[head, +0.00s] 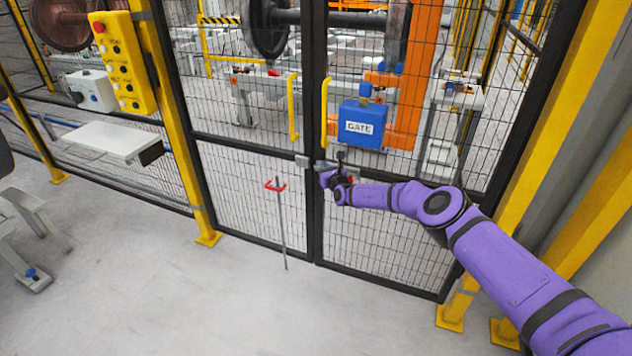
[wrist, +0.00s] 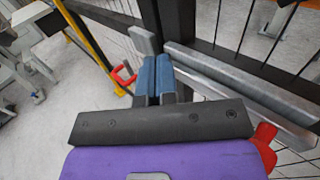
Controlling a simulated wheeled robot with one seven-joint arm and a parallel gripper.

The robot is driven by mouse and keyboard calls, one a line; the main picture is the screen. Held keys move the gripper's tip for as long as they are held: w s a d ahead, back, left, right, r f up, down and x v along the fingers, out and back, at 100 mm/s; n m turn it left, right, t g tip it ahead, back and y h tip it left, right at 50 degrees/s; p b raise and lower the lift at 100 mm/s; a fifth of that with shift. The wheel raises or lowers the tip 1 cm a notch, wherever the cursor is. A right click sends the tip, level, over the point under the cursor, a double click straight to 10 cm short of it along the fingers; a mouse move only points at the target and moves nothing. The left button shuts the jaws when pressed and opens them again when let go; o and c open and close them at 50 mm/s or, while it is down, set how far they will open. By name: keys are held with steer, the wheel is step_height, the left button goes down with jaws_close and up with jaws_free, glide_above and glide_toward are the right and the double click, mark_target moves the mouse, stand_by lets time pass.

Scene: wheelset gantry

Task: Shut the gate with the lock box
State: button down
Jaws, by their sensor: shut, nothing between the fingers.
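The gate (head: 315,90) has two black-framed mesh leaves that meet, or nearly meet, at the middle posts in the head view; I cannot tell if a small gap is left. The blue lock box (head: 363,124) marked GATE is on the right leaf, above the latch. A grey metal latch bar (head: 345,171) lies across the right leaf at mid height; it also shows in the wrist view (wrist: 240,85). My gripper (head: 326,177) is close by the latch at the middle posts. Its blue-grey fingers (wrist: 155,65) are together and empty; contact with the latch is unclear.
A thin rod with a red handle (head: 276,185) stands before the left leaf. Yellow pull handles (head: 293,106) flank the seam. A yellow button panel (head: 124,60) and a white shelf (head: 113,141) are at left. A red part (wrist: 265,140) shows beside my gripper.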

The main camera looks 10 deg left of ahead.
steer(key=s+a, duration=0.1)
steer(key=s, duration=0.7)
steer(key=s+a+r+n+g+y, duration=0.15)
steer(key=r+n, duration=0.25)
steer(key=r, duration=0.4)
steer(key=s+r+n+g+y, duration=0.2)
steer(key=r+n+g+y, duration=0.15)
steer(key=r, duration=0.45)
steer(key=s+a+r+n+g+y, duration=0.1)
steer(key=s+r+n+y, duration=0.1)
steer(key=r+n, duration=0.5)
steer(key=s+d+r+n+g+h, duration=0.1)
steer(key=s+d+r+n+g, duration=0.4)
steer(key=r, duration=0.3)
steer(key=s+d+r+n+g, duration=0.2)
steer(key=s+r+n+g, duration=0.15)
steer(key=s+r, duration=0.5)
steer(key=s+d+r+n+t+h, duration=0.1)
steer(key=s+d+r+n+h, duration=0.3)
steer(key=s+d, duration=0.55)
steer(key=s+d+r+n+t+h, duration=0.15)
steer(key=s+d+r+h, duration=0.45)
steer(key=d, duration=0.7)
steer(key=s+d+f+t+h, duration=0.2)
steer(key=s+d+h, duration=0.4)
steer(key=s+d, duration=1.6)
steer(key=shift+s+d+f+t+h, duration=0.2)
steer(key=shift+d+f+t+h, duration=0.1)
steer(key=shift+d, duration=0.3)
